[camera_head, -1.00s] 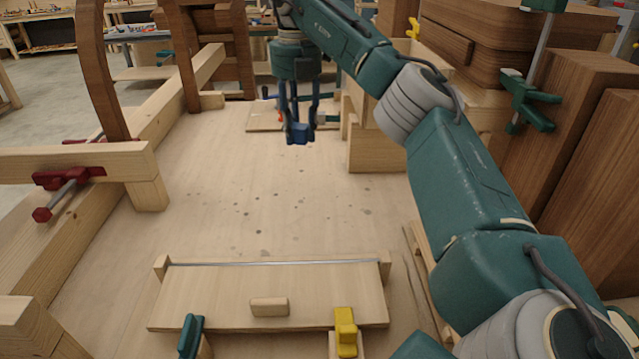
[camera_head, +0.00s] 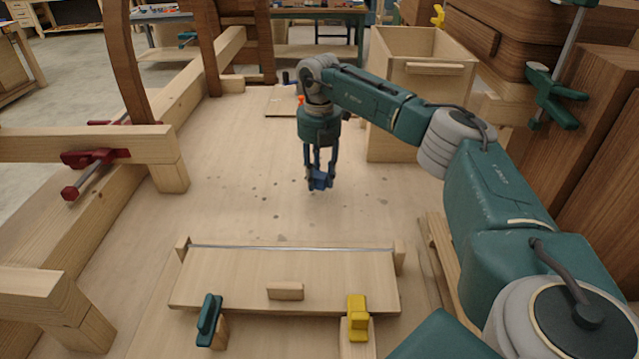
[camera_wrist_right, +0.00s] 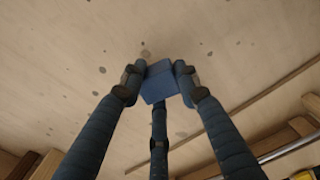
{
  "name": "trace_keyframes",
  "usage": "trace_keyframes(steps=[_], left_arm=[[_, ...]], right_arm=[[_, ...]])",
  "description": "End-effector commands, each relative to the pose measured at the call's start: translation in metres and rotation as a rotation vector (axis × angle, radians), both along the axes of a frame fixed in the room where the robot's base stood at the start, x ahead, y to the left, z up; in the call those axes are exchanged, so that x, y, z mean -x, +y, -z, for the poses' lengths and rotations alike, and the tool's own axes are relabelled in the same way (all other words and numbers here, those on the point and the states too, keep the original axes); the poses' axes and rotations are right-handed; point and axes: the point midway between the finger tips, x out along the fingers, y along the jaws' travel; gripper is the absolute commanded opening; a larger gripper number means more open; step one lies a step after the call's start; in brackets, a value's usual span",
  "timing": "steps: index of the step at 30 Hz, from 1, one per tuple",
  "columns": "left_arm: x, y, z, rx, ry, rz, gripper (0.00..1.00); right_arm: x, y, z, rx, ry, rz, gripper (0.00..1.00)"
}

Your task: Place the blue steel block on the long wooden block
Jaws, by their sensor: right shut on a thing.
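The blue steel block (camera_head: 321,184) is held by my right gripper (camera_head: 320,175), whose fingers are shut on it. It hangs over the open middle of the workbench. In the right wrist view the blue block (camera_wrist_right: 160,82) sits between the fingertips, with bare bench beyond it. A small oblong wooden block (camera_head: 285,291) lies on the wide wooden panel (camera_head: 235,270) at the near side of the bench; I cannot tell surely whether it is the long wooden block. The gripper is well beyond the panel, apart from it. My left gripper is not in view.
A teal clamp (camera_head: 208,318) and a yellow clamp (camera_head: 357,318) stand at the panel's near edge. A metal rod (camera_head: 290,248) runs along its far edge. A wooden box (camera_head: 415,75) stands behind my right arm. Timber with a red clamp (camera_head: 95,158) is at left. The bench's middle is clear.

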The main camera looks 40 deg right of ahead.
Motion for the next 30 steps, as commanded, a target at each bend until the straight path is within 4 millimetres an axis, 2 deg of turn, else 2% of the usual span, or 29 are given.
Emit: trace_keyframes(steps=[3, 6, 17, 18, 20, 30], left_arm=[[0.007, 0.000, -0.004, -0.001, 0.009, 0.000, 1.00], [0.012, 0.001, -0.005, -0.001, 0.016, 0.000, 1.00], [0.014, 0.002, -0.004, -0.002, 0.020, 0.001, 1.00], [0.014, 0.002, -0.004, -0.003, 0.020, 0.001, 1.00], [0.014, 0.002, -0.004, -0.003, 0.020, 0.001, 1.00], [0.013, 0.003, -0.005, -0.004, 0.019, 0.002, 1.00]], right_arm=[[0.000, 0.000, 0.017, 0.000, 0.001, 0.000, 0.00], [0.000, 0.000, 0.026, -0.001, 0.001, 0.000, 0.00], [0.000, 0.000, 0.030, -0.001, -0.001, 0.000, 0.00], [0.000, 0.000, 0.031, 0.000, 0.000, 0.000, 0.37], [0.000, 0.000, 0.031, 0.000, 0.000, 0.000, 0.49], [0.000, 0.000, 0.028, 0.000, 0.000, 0.000, 0.50]])
